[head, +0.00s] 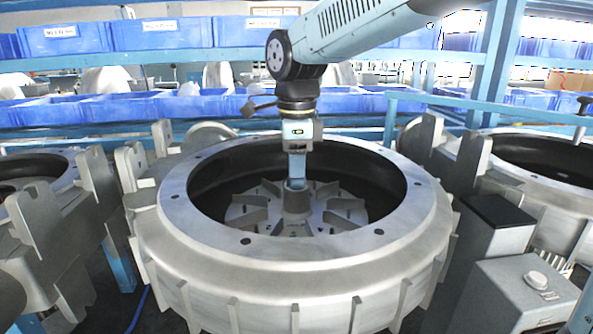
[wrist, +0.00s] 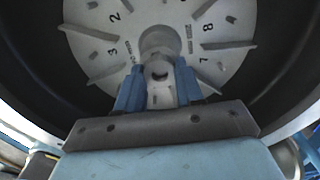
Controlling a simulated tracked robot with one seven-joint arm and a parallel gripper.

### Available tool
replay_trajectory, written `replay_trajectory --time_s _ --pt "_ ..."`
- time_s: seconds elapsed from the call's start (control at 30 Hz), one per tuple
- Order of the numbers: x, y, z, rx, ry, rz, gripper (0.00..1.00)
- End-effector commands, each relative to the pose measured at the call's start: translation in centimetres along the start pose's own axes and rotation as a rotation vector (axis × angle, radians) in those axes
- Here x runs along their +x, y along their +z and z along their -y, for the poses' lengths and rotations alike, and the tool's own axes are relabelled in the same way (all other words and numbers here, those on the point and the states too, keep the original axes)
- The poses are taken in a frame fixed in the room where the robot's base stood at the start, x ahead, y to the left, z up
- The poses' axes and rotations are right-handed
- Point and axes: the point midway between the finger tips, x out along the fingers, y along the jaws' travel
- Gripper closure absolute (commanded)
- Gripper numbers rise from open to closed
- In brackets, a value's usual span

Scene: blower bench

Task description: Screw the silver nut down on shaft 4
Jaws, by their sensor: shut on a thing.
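My gripper (head: 297,181) points straight down into the open middle of the large silver blower housing (head: 210,277). Its blue fingers sit at the top of the central hub (head: 296,205) of the bladed disc (head: 262,215). In the wrist view the fingers (wrist: 158,88) stand on either side of a small grey round piece, the silver nut (wrist: 158,70), and are shut on it. The nut is at the middle of the disc (wrist: 215,62). The fingers hide most of the nut in the head view. I cannot tell how far down it sits, and no number 4 is readable.
The housing's thick rim (head: 415,215) surrounds my gripper. More housings stand at left (head: 40,165) and right (head: 560,160). A grey box with a knob (head: 525,290) is at the lower right. Blue bins (head: 155,33) fill the shelves behind.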

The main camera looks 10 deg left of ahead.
Motion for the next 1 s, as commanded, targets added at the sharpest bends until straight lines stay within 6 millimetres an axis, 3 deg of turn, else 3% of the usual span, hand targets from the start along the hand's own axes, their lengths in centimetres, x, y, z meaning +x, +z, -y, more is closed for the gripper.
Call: replay_trajectory --time_s 0.5,0.8,0.83,0.93,1.0 --pt "0.05 -0.01 -0.02 0.478 0.000 -0.001 0.97" --pt "0.06 -0.01 -0.02 0.509 0.000 -0.001 0.97" --pt "0.06 -0.01 -0.02 0.509 0.000 -0.001 0.62" --pt "0.05 0.00 -0.02 0.508 0.000 -0.001 0.53" --pt "0.05 0.00 -0.01 0.508 0.000 0.000 0.53"
